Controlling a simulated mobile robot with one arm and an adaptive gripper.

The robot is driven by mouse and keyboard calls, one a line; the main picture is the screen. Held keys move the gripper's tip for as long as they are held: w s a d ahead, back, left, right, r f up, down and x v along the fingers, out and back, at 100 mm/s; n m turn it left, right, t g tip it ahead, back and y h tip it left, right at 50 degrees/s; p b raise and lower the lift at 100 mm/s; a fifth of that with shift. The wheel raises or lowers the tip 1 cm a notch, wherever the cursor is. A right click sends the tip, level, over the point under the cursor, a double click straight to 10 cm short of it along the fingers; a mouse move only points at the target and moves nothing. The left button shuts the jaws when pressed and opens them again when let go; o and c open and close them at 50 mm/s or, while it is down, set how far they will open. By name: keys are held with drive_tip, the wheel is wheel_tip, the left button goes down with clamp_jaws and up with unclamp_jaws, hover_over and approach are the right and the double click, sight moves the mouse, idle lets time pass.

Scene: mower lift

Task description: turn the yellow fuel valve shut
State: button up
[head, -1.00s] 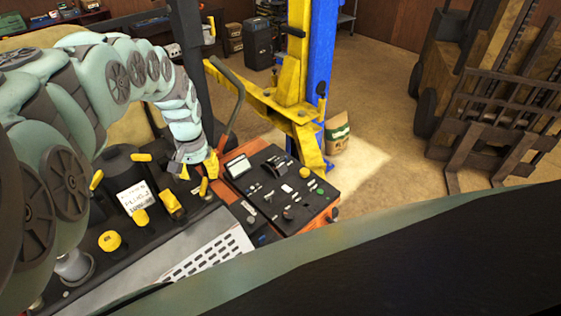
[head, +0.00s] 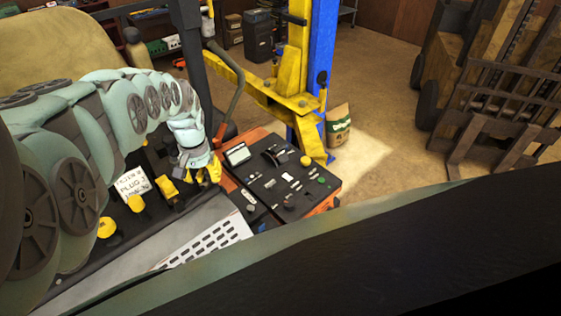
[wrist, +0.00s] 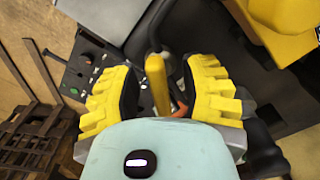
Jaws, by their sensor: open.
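My gripper (wrist: 163,75) is open, with one yellow ribbed finger on each side of an upright yellow handle (wrist: 156,82) in the wrist view. The handle looks like the fuel valve; no label on it can be read. A gap shows on both sides of it, and I cannot tell whether either finger touches it. In the head view my gripper (head: 208,172) is low over the mower's dark panel, left of the orange-edged control console. There the wrist and fingers largely hide the handle.
Other yellow controls (head: 168,190) and a yellow knob (head: 107,228) stand left of my gripper, near a white label (head: 132,184). The console (head: 281,177) with switches is close on the right. A yellow-blue lift post (head: 312,75) stands beyond.

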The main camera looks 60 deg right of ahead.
clamp_jaws()
idle(0.3)
drive_tip(key=shift+a+f+m+b, duration=0.1)
drive_tip(key=shift+f+m+b, duration=0.15)
drive_tip(key=shift+b, duration=1)
drive_tip(key=m+b, duration=0.2)
drive_tip(key=b, duration=0.2)
drive_tip(key=shift+m+b, duration=0.25)
drive_tip(key=shift+b, duration=0.05)
drive_tip(key=m+b, duration=0.3)
drive_tip(key=m, duration=0.1)
drive_tip(key=shift+w+r, duration=0.1)
drive_tip(key=shift+m+b, duration=0.75)
drive_tip(key=shift+m, duration=0.55)
drive_tip(key=shift+r, duration=0.1)
